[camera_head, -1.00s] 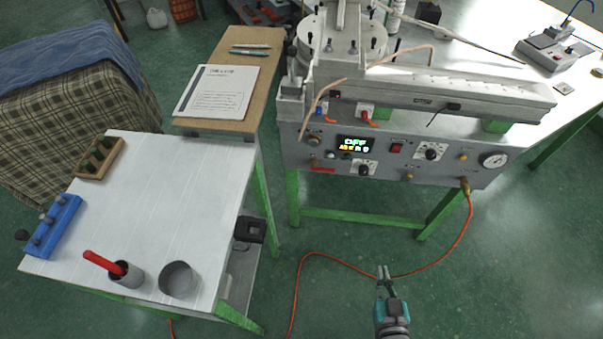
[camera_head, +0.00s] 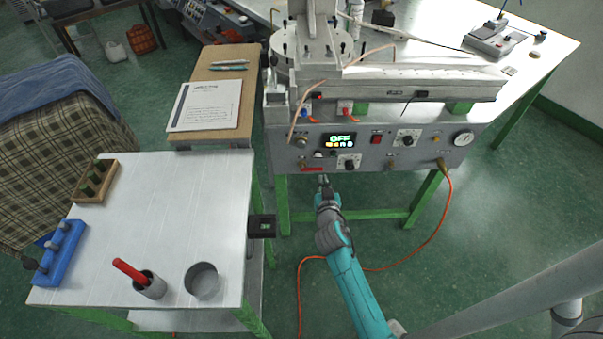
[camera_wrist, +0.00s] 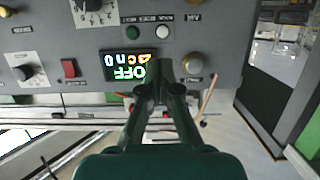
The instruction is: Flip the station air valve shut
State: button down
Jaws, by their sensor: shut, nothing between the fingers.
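The station air valve appears to be the small brass fitting with a red lever (camera_head: 312,169) at the lower left of the grey machine panel (camera_head: 375,163). The lever looks level, running right from the fitting. My gripper (camera_head: 323,179) is shut and empty, just in front of the panel's lower edge, close to the lever's right end; I cannot tell whether they touch. In the wrist view, which is upside down, my gripper (camera_wrist: 158,68) points at the panel beside the lit OFF display (camera_wrist: 128,66). The red lever is not visible there.
A brass knob (camera_wrist: 192,63), a red switch (camera_head: 376,139), black dials (camera_head: 408,137) and a gauge (camera_head: 463,138) sit on the panel. An orange hose (camera_head: 436,222) hangs from its right. A white table (camera_head: 165,225) with cups and racks stands at left.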

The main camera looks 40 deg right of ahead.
aim_at(318, 155)
jog(key=shift+w+a+r, duration=0.1)
jog(key=shift+w+r, duration=0.05)
jog(key=shift+w, duration=0.3)
jog(key=x, duration=1)
jog(key=shift+w, duration=0.1)
notch_tip(318, 155, down, 2)
jog(key=shift+f, duration=1)
